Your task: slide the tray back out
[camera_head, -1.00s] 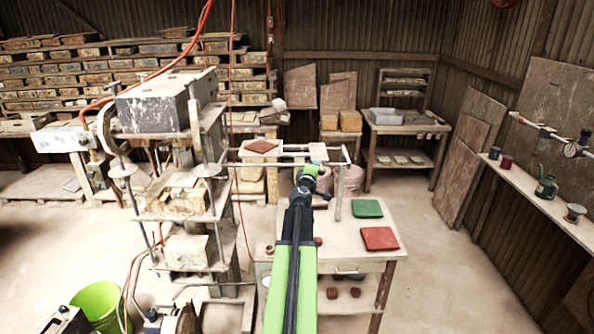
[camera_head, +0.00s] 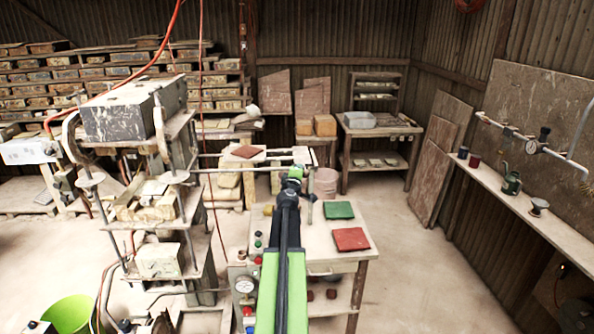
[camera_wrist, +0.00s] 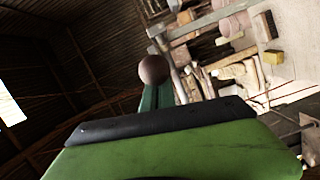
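The pale tray (camera_head: 233,154) carries a red-brown tile (camera_head: 247,152) and sits on thin rails (camera_head: 212,170) to the right of the press (camera_head: 150,190). A small pale block (camera_head: 302,155) stands at the rails' right end, just behind my gripper (camera_head: 295,173). In the wrist view a round brown knob (camera_wrist: 153,69) shows just beyond my green gripper (camera_wrist: 180,140) with its black pad. The pad hides what lies below the knob. Whether the fingers close on it cannot be seen.
A worktable (camera_head: 300,236) under my arm holds a green tile (camera_head: 339,210) and a red tile (camera_head: 351,239). A post (camera_head: 311,210) stands at the rails' right end. A control panel (camera_head: 243,285) is at front left. The floor (camera_head: 430,270) at right is clear.

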